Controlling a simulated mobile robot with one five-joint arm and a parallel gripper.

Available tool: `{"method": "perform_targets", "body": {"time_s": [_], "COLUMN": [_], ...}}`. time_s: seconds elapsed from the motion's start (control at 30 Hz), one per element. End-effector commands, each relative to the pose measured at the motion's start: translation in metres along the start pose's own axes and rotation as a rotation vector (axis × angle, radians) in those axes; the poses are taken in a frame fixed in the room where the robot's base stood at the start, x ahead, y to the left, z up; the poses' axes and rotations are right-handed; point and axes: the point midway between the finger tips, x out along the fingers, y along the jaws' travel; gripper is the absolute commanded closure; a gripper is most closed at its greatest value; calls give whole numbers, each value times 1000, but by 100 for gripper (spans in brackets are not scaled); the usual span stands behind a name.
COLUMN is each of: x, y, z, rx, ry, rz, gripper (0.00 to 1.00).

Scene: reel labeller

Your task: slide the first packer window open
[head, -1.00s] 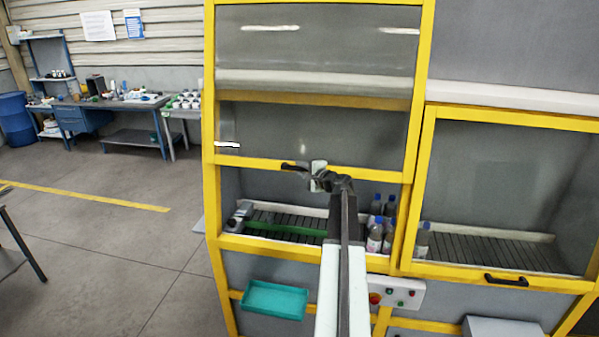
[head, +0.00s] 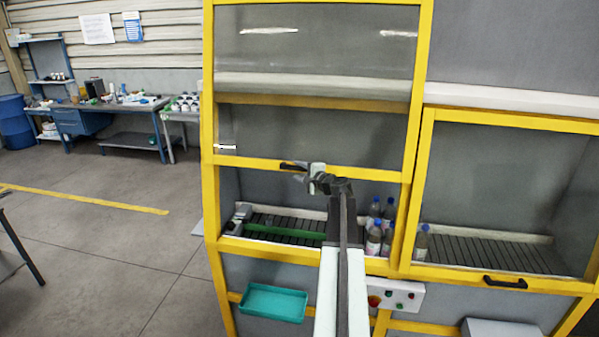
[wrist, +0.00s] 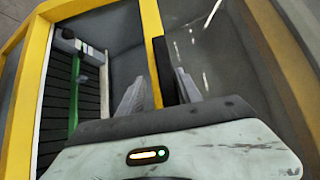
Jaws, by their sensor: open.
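The left packer window (head: 360,170) has a yellow frame and a clear pane. Its bottom bar is raised well above the sill, leaving a gap onto the conveyor. A dark handle (head: 288,166) sits on that bar; it also shows in the wrist view (wrist: 164,72). My gripper (head: 305,172) is at the bar by the handle's right end. In the wrist view my gripper (wrist: 158,88) is open, with the yellow bar and handle between its fingers. Contact cannot be told. The right window (head: 500,200) is down, its handle (head: 506,282) on the lower bar.
Behind the gap are a conveyor (head: 285,222) with a green strip and several bottles (head: 374,240). Below are a teal tray (head: 274,302) and a button box (head: 398,295).

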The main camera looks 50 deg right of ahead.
Motion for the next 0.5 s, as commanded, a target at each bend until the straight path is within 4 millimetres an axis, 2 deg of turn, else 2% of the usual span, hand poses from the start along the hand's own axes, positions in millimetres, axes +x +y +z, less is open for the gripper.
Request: {"method": "perform_targets", "body": {"time_s": [0.03, 0.1, 0.5], "x": [1, 1, 1], "y": [18, 36, 130], "z": [-1, -1, -1], "rx": [0, 0, -1], "ry": [0, 0, -1], "rz": [1, 1, 3], "gripper": [58, 58, 58]}}
